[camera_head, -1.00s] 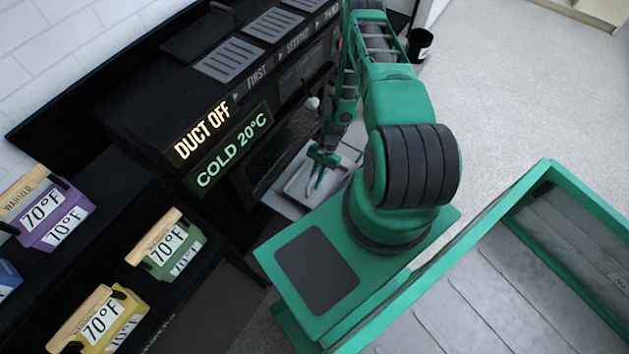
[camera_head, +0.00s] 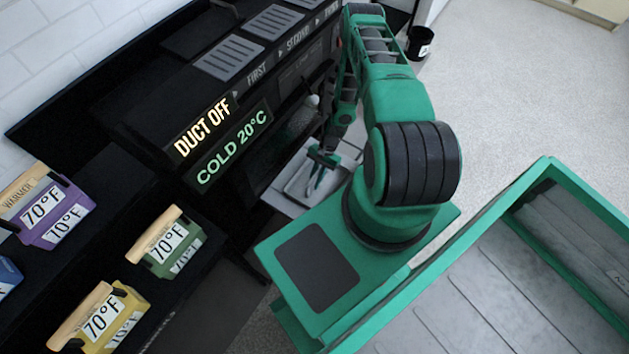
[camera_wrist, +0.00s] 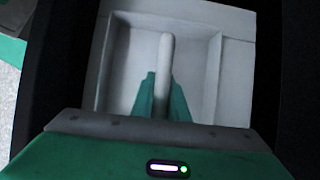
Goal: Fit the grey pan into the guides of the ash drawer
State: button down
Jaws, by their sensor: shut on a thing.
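The grey pan (camera_head: 278,198) is a shallow, pale, square-walled tray low beside the black stove front. It fills the upper middle of the wrist view (camera_wrist: 205,116), with a raised pale bar-like handle (camera_wrist: 165,52) along its middle. My gripper (camera_head: 320,170) is over the pan; in the wrist view its green fingers (camera_wrist: 163,95) are closed on the handle from both sides. Dark surfaces flank the pan on the left and right in the wrist view. The ash drawer guides cannot be told apart in the dark, so whether the pan sits in them is unclear.
The black stove (camera_head: 150,120) with lit signs stands at left. Several coloured warmer boxes, one green (camera_head: 170,243), sit on a dark shelf. My arm hides part of the stove front. A black bin (camera_head: 419,43) stands at the back; pale floor at right is open.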

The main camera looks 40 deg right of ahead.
jog(key=shift+f, duration=0.65)
jog(key=c, duration=1.6)
grip_release()
jog(key=shift+c, duration=0.2)
jog(key=v, duration=1)
jog(key=shift+w+d+r, duration=0.1)
jog(key=shift+d+r, duration=0.1)
jog(key=shift+r, duration=0.05)
